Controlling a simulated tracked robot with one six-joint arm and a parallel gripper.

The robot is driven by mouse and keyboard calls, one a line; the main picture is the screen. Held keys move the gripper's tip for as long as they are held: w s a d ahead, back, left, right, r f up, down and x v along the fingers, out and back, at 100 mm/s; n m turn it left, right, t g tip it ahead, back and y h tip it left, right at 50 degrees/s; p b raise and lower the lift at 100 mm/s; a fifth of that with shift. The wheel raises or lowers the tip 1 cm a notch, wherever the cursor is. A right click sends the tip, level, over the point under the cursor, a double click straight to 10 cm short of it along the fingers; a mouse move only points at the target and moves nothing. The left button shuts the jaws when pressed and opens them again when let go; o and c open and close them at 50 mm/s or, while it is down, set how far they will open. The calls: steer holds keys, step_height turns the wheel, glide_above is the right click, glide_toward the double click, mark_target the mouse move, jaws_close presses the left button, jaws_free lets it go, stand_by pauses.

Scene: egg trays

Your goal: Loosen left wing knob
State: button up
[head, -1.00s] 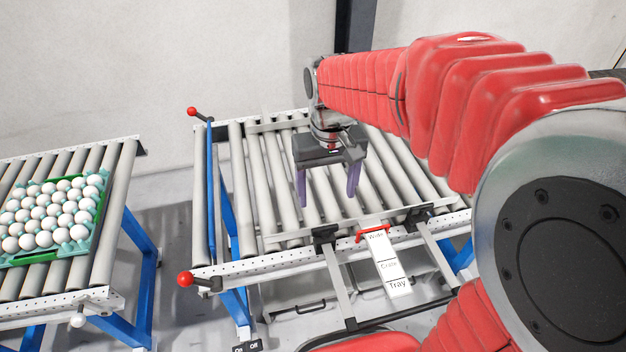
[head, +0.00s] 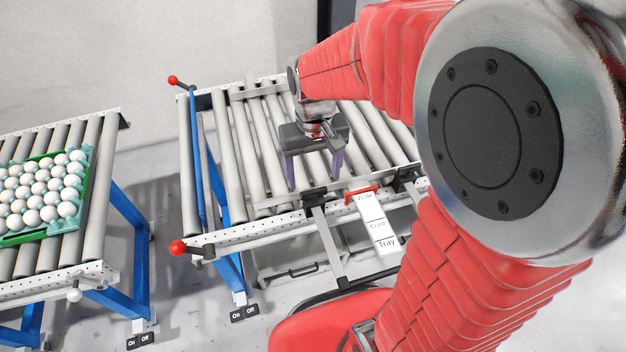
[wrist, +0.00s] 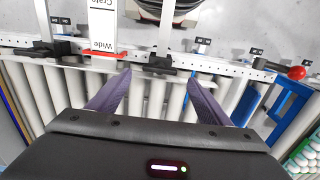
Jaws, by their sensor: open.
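Two black clamp knobs sit on the near rail of the middle roller conveyor. The left wing knob (head: 314,197) is at the head of a grey bar; in the wrist view it shows right of the middle (wrist: 160,63). The right knob (head: 406,176) also shows at left in the wrist view (wrist: 42,50). My gripper (head: 314,178) is open and empty above the rollers, just behind the left knob. In the wrist view its purple fingers (wrist: 158,84) point toward the rail, with the left knob beyond and between them, apart from both. The knob's wing shape is too small to make out.
A white label strip (head: 374,222) with a red pointer (head: 362,191) hangs between the knobs. A blue bar with red-ended handles (head: 178,247) runs along the conveyor's left side. An egg tray (head: 14,239) lies on the left conveyor. On/Off switches (head: 244,313) are on the floor.

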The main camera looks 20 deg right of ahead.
mark_target(315, 190)
step_height(315, 190, down, 7)
steer(key=shift+f, duration=0.1)
stand_by(0.3)
steer(key=shift+c, duration=0.5)
steer(key=c, duration=0.9)
steer(key=shift+d, duration=0.2)
steer(key=shift+a, duration=0.1)
steer(key=shift+c, duration=0.2)
